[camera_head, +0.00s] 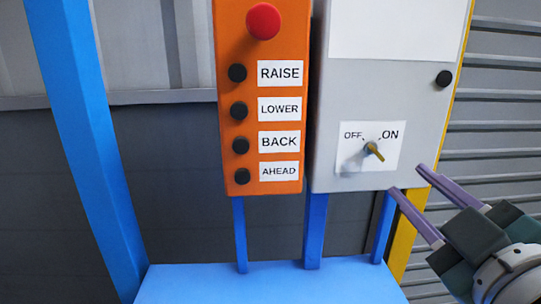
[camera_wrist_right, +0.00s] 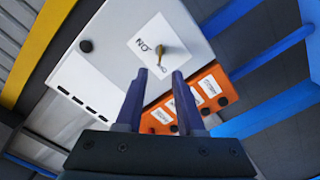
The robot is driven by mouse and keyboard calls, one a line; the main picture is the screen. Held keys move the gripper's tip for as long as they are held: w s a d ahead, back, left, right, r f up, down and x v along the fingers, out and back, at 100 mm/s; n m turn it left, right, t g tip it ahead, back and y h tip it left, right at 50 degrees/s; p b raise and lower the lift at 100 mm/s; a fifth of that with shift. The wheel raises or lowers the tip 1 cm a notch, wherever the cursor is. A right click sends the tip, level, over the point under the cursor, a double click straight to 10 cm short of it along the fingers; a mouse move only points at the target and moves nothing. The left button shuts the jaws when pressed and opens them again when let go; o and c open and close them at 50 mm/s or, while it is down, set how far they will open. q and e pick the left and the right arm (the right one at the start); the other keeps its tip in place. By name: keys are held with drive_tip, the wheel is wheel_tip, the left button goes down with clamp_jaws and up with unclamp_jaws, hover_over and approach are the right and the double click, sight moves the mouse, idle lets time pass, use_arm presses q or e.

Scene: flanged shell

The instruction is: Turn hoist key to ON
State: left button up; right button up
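The hoist key (camera_head: 374,151) is a small brass key in a white plate marked OFF at upper left and ON at upper right, on a grey control box (camera_head: 335,110). In the head view its handle slants to the lower right; I cannot tell which mark it is set to. My right gripper (camera_head: 406,180) is open and empty, to the lower right of the key and apart from it. In the right wrist view the key (camera_wrist_right: 161,50) shows beyond the tips of the open gripper (camera_wrist_right: 160,73). My left gripper is not in view.
An orange button panel (camera_head: 229,145) with a red knob (camera_head: 263,21) and RAISE, LOWER, BACK and AHEAD labels hangs left of the box. A black knob (camera_head: 444,78) is on the box's right. Blue posts (camera_head: 85,130) and a blue surface (camera_head: 270,285) stand left and below.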

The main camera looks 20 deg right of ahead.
sight(380, 156)
drive_tip(key=p+x, duration=0.1)
drive_tip(key=x, duration=0.8)
drive_tip(key=shift+w+d, duration=0.2)
drive_tip(key=shift+w, duration=0.1)
drive_tip(key=shift+c, duration=0.3)
clamp_jaws()
